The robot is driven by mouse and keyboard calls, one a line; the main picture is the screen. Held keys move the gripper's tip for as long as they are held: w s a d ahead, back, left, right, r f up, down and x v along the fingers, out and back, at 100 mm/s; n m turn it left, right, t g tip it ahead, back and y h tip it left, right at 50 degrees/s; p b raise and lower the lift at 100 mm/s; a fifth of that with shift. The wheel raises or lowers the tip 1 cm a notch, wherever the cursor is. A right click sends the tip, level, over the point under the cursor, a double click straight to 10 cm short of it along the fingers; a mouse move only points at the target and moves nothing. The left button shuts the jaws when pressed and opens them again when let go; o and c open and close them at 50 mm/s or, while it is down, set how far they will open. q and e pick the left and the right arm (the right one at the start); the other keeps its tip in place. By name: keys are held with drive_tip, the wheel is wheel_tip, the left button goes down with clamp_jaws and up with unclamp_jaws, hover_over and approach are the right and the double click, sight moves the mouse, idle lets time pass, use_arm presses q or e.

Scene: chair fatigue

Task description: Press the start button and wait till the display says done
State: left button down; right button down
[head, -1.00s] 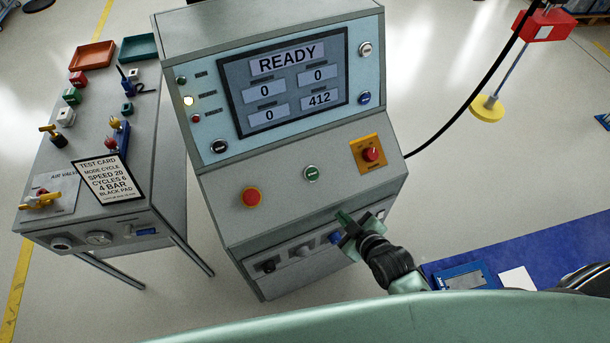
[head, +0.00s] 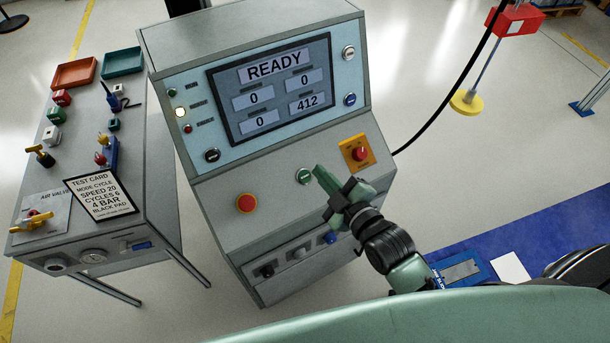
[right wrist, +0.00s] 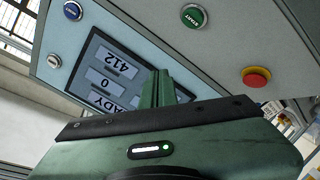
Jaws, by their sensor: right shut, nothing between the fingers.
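The grey console's display (head: 270,87) reads READY, with zeros and 412 below. The green start button (head: 304,175) is on the sloped lower panel; in the right wrist view its START label shows on the button (right wrist: 193,16). My right gripper (head: 319,172) is shut and empty, its tip close to the right of the button in the head view. In the right wrist view the fingers (right wrist: 159,84) overlap the display and appear apart from the button. Contact is not visible. My left gripper is not in view.
A red button (head: 246,203) sits left of the start button, and a red knob on a yellow plate (head: 357,152) right of it. A side table (head: 140,190) with a test card (head: 100,196) stands left. A black cable (head: 450,105) hangs at right.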

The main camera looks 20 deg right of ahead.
sight(305, 176)
drive_tip(key=w+f+b, duration=0.1)
drive_tip(key=f+b, duration=0.1)
drive_tip(key=w+f+b, duration=0.1)
drive_tip(key=f+b, duration=0.1)
drive_tip(key=w+f+b, duration=0.1)
drive_tip(key=b, duration=0.1)
drive_tip(key=shift+w+a+f, duration=0.1)
drive_tip(key=shift+a+f, duration=0.3)
drive_tip(key=shift+w+a+f+b, duration=0.2)
drive_tip(key=shift+w+f+b, duration=0.5)
drive_tip(key=shift+f, duration=0.1)
idle(1.1)
drive_tip(key=shift+w+f, duration=0.2)
drive_tip(key=shift+f, duration=0.15)
drive_tip(key=shift+w+a+f, duration=0.1)
drive_tip(key=shift+w+f, duration=0.1)
drive_tip(key=shift+f, duration=0.1)
idle(0.9)
drive_tip(key=shift+s+r+p, duration=0.45)
drive_tip(key=shift+r+p, duration=0.2)
drive_tip(key=shift+p, duration=0.15)
